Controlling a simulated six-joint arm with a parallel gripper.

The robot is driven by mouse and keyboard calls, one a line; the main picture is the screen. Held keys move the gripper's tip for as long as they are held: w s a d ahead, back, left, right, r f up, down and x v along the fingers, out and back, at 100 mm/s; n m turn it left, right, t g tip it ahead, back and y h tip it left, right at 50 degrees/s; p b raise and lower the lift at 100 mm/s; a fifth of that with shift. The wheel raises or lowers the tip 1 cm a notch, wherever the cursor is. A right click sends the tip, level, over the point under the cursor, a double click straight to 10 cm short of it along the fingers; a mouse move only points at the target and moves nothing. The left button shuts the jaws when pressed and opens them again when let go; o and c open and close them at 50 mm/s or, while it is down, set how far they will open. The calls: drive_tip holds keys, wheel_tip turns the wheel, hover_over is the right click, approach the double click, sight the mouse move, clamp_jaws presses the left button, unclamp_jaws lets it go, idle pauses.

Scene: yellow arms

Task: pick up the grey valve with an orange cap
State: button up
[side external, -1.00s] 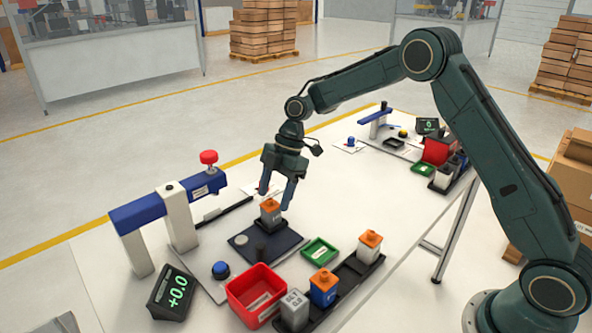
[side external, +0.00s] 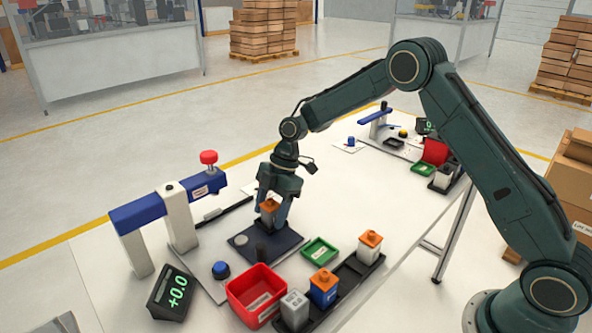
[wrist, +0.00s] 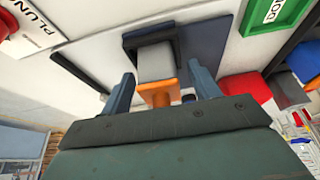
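A grey valve with an orange cap (side external: 269,207) stands upright at the back of the dark blue plate (side external: 288,242). In the wrist view its grey body (wrist: 155,62) and orange cap show between the fingers, with a dark bracket around the far end of the body. My gripper (side external: 272,222) is lowered over the valve, one finger on each side. In the wrist view, gaps show between both fingers (wrist: 163,85) and the valve, so the gripper is open.
Beside the plate are a green tray (side external: 320,250), a red bin (side external: 256,293) and a black rack (side external: 350,278) with several capped valves. A blue-topped frame (side external: 168,201) with a red knob (side external: 209,158) stands at left, near a display (side external: 171,292) and blue button (side external: 221,269).

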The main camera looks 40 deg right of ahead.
drive_tip(key=c, duration=1.1)
drive_tip(key=shift+r, duration=0.1)
wheel_tip(320, 180, up, 20)
idle(0.8)
